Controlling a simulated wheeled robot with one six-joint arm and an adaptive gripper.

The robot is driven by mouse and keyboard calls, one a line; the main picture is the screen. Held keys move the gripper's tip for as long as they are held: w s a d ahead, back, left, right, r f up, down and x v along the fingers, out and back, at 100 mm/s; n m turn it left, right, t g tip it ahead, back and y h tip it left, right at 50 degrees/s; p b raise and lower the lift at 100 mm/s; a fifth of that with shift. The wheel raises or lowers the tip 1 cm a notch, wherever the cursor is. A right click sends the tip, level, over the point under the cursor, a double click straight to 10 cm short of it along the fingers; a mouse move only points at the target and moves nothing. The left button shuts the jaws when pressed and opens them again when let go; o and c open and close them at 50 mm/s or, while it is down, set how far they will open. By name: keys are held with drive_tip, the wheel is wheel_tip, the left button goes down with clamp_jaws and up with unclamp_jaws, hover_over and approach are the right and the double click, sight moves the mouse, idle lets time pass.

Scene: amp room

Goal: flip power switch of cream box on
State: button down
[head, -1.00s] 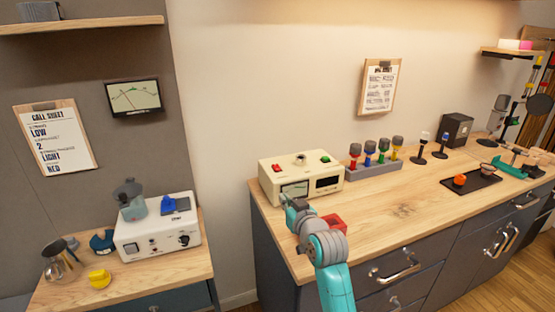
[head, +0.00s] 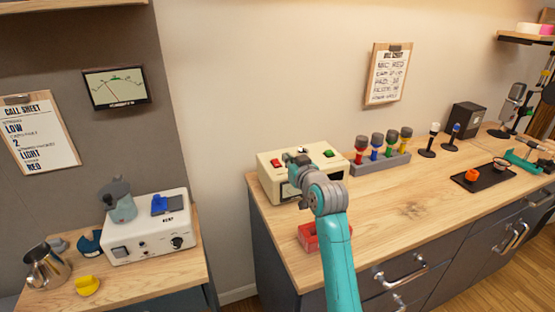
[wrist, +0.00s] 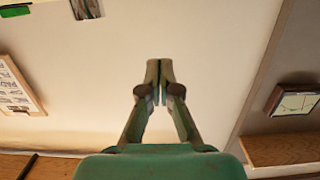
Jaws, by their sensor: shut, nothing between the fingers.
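The cream box (head: 268,186) stands at the left end of the long wooden counter, against the wall. A red switch (head: 275,163) shows on its top left and a green switch (head: 329,154) on its top right. Whether either is on or off is too small to tell. My gripper (head: 293,160) is over the box top, just right of the red switch, and hides part of the box's top and front. I cannot tell whether it touches the box. In the wrist view my gripper (wrist: 159,78) is shut and empty, with the wall behind it.
A grey rack (head: 385,164) of several coloured microphones stands to the right. The counter's middle right is clear.

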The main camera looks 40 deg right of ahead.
hover_over(277, 163)
drive_tip(key=s, duration=0.2)
drive_tip(key=shift+w+a+f, duration=0.2)
drive_tip(key=shift+a+f, duration=0.1)
drive_tip(key=shift+f, duration=0.2)
drive_tip(key=f, duration=0.1)
drive_tip(key=w+f, duration=0.1)
drive_tip(key=f, duration=0.1)
drive_tip(key=shift+d, duration=0.15)
drive_tip(key=shift+w+f, duration=0.1)
drive_tip(key=shift+f, duration=0.45)
drive_tip(key=shift+w+d+f, duration=0.1)
drive_tip(key=shift+f, duration=0.2)
drive_tip(key=shift+r, duration=0.1)
